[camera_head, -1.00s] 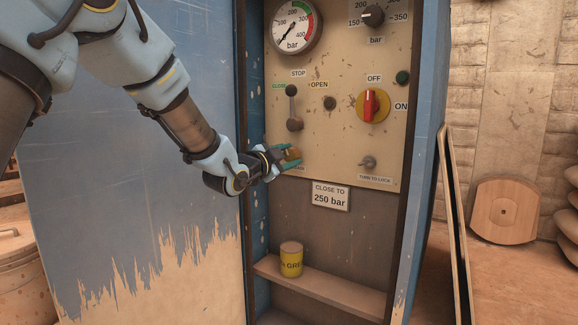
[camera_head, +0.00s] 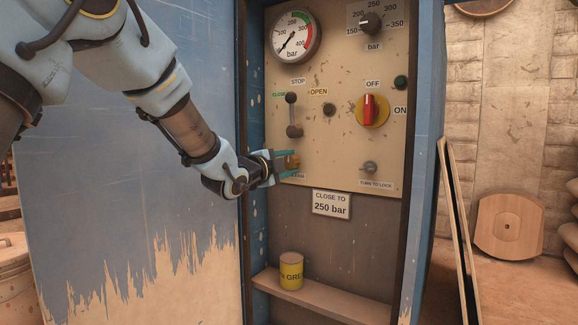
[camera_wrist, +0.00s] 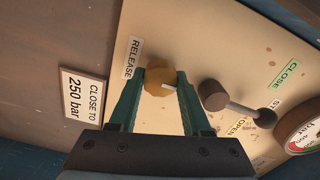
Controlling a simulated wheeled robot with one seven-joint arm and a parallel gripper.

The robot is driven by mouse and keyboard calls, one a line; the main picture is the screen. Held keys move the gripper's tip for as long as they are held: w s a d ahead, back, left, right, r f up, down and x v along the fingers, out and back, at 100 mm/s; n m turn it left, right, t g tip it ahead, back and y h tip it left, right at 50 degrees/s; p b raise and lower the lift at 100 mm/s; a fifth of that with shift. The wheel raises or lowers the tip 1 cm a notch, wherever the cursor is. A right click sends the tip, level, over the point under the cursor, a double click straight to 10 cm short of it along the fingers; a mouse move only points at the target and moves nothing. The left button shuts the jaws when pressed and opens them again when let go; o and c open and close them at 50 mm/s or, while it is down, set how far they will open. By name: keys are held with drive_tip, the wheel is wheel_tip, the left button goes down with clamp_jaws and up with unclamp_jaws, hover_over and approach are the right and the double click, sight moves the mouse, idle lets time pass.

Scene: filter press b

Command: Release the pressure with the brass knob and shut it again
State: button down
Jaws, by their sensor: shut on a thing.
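The brass knob (camera_wrist: 158,80) is at the lower left of the beige panel (camera_head: 335,150), beside the RELEASE label (camera_wrist: 132,58) in the wrist view. A pale mark shows on the knob's face. My gripper (camera_head: 290,161) has its teal fingers shut on the knob, one on each side. In the head view the knob (camera_head: 292,162) is partly hidden by the fingers. The pressure gauge (camera_head: 296,36) at the panel's top left has its needle pointing to the lower left, near the low end of the scale.
Just above my gripper is the lever (camera_head: 293,115) with CLOSE, STOP and OPEN labels. The red switch (camera_head: 369,110), selector dial (camera_head: 370,23) and lock (camera_head: 369,167) are to the right. A yellow can (camera_head: 291,271) stands on the shelf (camera_head: 330,300) below.

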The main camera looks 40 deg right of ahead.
drive_tip(key=shift+c, duration=1.8)
unclamp_jaws()
drive_tip(key=shift+s+a+r, duration=0.1)
drive_tip(key=shift+a, duration=0.4)
drive_tip(key=p+v, duration=0.3)
drive_tip(key=v, duration=0.6)
drive_tip(key=shift+a, duration=0.4)
drive_tip(key=shift+s, duration=0.1)
